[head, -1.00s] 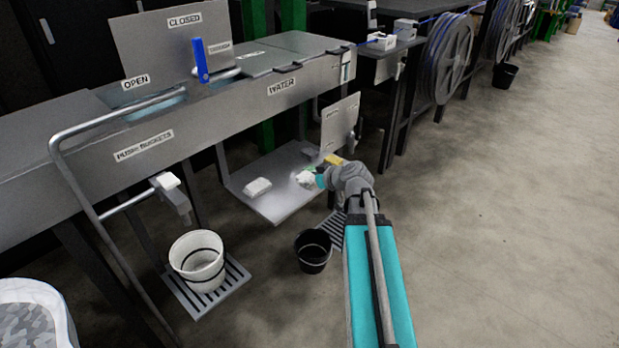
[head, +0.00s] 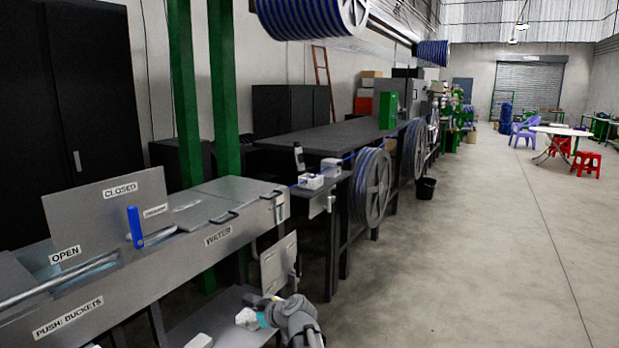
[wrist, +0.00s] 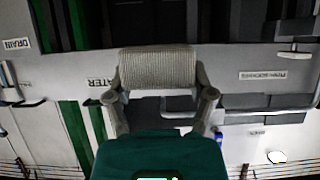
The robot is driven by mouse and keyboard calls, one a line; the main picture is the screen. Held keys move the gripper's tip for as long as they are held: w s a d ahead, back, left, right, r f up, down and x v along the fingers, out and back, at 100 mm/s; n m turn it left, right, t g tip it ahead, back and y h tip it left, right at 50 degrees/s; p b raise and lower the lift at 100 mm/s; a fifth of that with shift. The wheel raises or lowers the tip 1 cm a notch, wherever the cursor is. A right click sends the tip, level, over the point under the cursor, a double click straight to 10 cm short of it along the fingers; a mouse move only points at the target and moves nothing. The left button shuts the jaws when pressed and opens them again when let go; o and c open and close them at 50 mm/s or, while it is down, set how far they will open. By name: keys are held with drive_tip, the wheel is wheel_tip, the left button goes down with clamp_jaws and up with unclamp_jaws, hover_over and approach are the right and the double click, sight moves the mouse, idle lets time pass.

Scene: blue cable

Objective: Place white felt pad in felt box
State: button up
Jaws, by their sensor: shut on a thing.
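My gripper (head: 252,318) is low in the head view, near the metal bench front. It is shut on a pale pad (wrist: 158,68), which looks ribbed and light grey in the wrist view, where my gripper (wrist: 160,88) has one finger at each side of it. In the head view the held pad (head: 244,317) shows as a small white lump. Another white piece (head: 200,341) lies on the low shelf, partly cut off by the frame. I cannot tell for sure which thing is the felt box; small white boxes (head: 311,181) stand at the bench's far end.
The grey water trough (head: 150,284) with labels and a blue lever (head: 136,228) is at the left. An upright metal plate (head: 278,264) stands just behind my gripper. Cable reels (head: 371,188) line the tables beyond.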

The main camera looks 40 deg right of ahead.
sight(250, 317)
wheel_tip(250, 317, up, 13)
drive_tip(key=p, duration=1.1)
drive_tip(key=shift+p, duration=0.4)
drive_tip(key=shift+a, duration=0.1)
